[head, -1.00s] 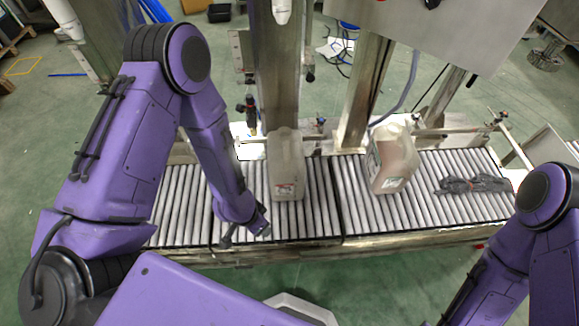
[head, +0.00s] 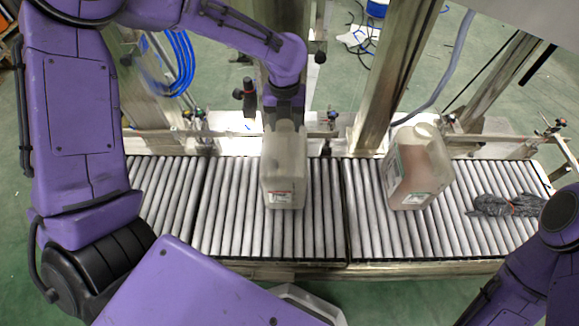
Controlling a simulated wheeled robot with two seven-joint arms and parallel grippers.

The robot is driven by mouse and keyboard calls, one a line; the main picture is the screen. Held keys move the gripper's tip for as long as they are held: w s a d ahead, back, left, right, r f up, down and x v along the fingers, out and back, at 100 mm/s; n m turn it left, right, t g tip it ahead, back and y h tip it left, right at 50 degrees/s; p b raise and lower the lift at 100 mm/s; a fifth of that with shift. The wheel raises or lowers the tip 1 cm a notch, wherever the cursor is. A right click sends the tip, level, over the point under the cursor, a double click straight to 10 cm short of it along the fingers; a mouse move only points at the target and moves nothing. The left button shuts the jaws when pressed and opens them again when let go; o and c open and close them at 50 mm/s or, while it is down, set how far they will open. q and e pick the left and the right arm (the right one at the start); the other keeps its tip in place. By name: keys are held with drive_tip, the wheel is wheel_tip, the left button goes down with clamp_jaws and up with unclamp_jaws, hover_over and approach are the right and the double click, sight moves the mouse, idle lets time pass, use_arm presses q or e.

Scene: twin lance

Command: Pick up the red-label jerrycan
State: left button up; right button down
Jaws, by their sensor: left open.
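The red-label jerrycan (head: 284,178) stands upright on the roller conveyor, pale and translucent, with a small red and white label low on its front. My left gripper (head: 284,112) is over its top from behind, pointing down, and is open. The fingertips overlap the can's top and handle, so I cannot tell whether they touch it. A second jerrycan (head: 418,172) with pinkish-brown contents and a green-edged label stands to the right, apart from the first. My right arm shows at the lower right, but its gripper is out of frame.
The roller conveyor (head: 230,225) runs across the view, with free rollers left of and between the cans. A dark crumpled cloth or glove (head: 506,205) lies at its right end. A metal post (head: 390,85) and a rail stand behind.

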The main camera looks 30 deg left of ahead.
sight(284, 137)
use_arm(q)
drive_tip(key=shift+s+a+f, duration=0.25)
drive_tip(key=shift+s+f, duration=0.45)
drive_tip(key=shift+f, duration=0.15)
drive_tip(key=f, duration=0.1)
drive_tip(key=f+b, duration=0.1)
drive_tip(key=f, duration=0.3)
drive_tip(key=shift+w+d, duration=0.15)
drive_tip(key=shift+w, duration=0.25)
drive_tip(key=shift+r, duration=0.1)
clamp_jaws()
